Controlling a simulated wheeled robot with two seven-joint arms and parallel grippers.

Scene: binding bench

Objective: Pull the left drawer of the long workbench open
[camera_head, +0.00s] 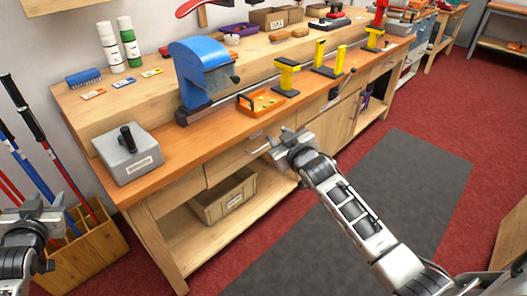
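The long workbench (165,180) runs from the lower left to the upper right. Its left drawer (222,166) is under the top's front edge and looks shut, its front flush with the frame. My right gripper (276,143) is in front of the right part of this drawer, at about handle height. It hides part of the drawer front, and whether it touches the handle is unclear. Its finger gap cannot be made out. My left gripper (28,215) is at the lower left edge, partly cut off, far from the drawer, with its fingers unclear.
A grey box (128,158) and a blue machine (200,70) stand on the bench. An orange tray (262,103) is near its front edge. A wooden crate (222,200) sits on the lower shelf. A grey mat (400,190) covers clear floor in front.

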